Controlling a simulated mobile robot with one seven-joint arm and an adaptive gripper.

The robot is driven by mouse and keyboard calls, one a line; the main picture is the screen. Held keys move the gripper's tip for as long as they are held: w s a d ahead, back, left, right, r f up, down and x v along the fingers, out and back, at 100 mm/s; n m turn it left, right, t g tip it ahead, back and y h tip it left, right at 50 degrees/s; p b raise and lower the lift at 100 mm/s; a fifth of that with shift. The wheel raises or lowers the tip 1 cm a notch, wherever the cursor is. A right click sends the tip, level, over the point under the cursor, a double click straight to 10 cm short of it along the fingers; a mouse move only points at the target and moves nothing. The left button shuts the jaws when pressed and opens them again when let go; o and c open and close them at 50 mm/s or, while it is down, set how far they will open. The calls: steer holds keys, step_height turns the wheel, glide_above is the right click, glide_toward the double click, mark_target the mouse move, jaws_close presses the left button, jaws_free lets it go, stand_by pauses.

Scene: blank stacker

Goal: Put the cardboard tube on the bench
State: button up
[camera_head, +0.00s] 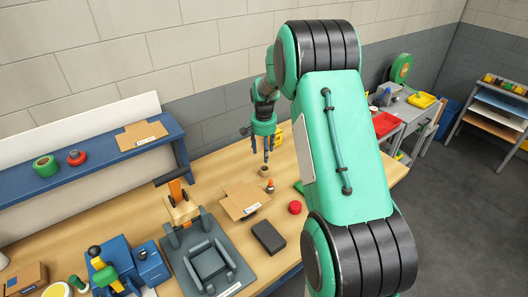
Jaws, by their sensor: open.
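A small brown cylinder, which looks like the cardboard tube (265,172), stands upright on the wooden bench (100,219) near the middle of the view. Its top looks dark and open. My gripper (266,156) points down just above the tube, with its fingers apart and nothing seen between them. The fingertips look close to the tube's top, but I cannot tell the exact gap.
An orange-topped bottle (270,185), an open cardboard box (244,200), a red round lid (295,207) and a dark block (268,237) lie nearby. A grey fixture (205,262) stands front left. A blue shelf (100,150) runs along the wall.

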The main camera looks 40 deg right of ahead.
steer(key=s+a+r+n+t, duration=0.1)
steer(key=s+a+r+n, duration=0.1)
steer(key=s+a+r, duration=0.45)
steer(key=s+a+r+n, duration=0.2)
steer(key=s+a+r, duration=0.1)
steer(key=a+r, duration=0.5)
steer(key=s+a+r+n+t, duration=0.1)
steer(key=s+a+r, duration=0.3)
steer(key=a+r, duration=0.3)
steer(key=s+a+r+n+t, duration=0.1)
steer(key=s+a, duration=0.5)
steer(key=s, duration=0.6)
steer(key=s+a+r+n+t, duration=0.1)
steer(key=s+a+r+n, duration=0.2)
steer(key=s, duration=0.8)
steer(key=a+n, duration=0.2)
steer(key=shift+s+a+r+t+y, duration=0.2)
steer(key=shift+s+a+t+y, duration=0.1)
steer(key=shift+s+a+t, duration=0.1)
